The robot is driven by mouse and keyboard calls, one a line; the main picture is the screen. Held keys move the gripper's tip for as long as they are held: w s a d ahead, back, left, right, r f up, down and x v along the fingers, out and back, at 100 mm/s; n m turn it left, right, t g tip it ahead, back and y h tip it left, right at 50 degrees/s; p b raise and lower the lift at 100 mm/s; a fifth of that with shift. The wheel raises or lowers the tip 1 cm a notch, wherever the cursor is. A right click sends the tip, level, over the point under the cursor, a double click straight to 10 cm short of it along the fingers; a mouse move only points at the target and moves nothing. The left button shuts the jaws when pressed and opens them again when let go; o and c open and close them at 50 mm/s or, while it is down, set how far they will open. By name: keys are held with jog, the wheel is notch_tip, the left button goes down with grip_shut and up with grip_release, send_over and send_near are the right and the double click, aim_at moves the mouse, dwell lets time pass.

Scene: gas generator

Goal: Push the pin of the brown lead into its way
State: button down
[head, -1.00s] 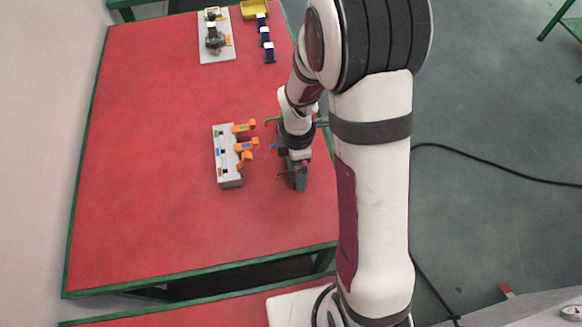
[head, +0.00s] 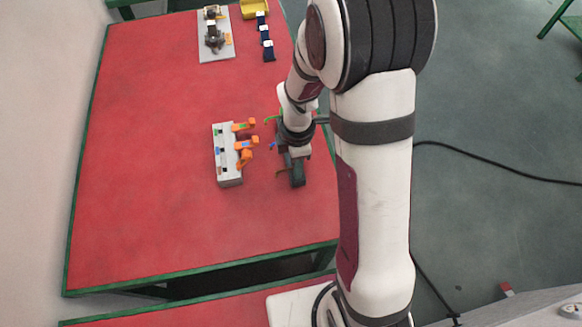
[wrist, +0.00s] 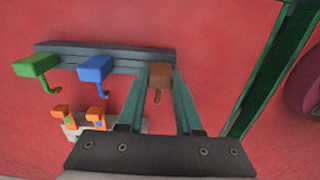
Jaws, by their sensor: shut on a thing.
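The brown lead (wrist: 160,70) has a block-shaped body with a short brown pin pointing down the picture in the wrist view. My gripper (wrist: 161,80) is shut on it, one green finger on each side. The lead is at the right end of a dark grey rack (wrist: 122,53); I cannot tell whether it is clear of the rack. In the head view my gripper (head: 297,170) is low over the table, right of the pale connector block (head: 228,172) with orange levers (head: 244,145). The block shows partly in the wrist view (wrist: 72,130). The ways are hidden there.
A green lead (wrist: 36,66) and a blue lead (wrist: 95,70) sit on the rack, left of the brown one. A grey plate with a fitting (head: 216,55), a yellow bin (head: 256,8) and dark blue parts (head: 266,42) are at the back. The red table (head: 150,190) is clear left of the block.

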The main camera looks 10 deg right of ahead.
jog(key=shift+r, duration=3.9)
jog(key=w+a+r, duration=0.1)
jog(key=w+a, duration=0.1)
jog(key=a, duration=0.6)
jog(key=w+a+r, duration=0.1)
jog(key=w+a, duration=0.1)
jog(key=a, duration=0.7)
jog(key=shift+w, duration=0.1)
jog(key=shift+f, duration=2.9)
jog(key=shift+f, duration=0.1)
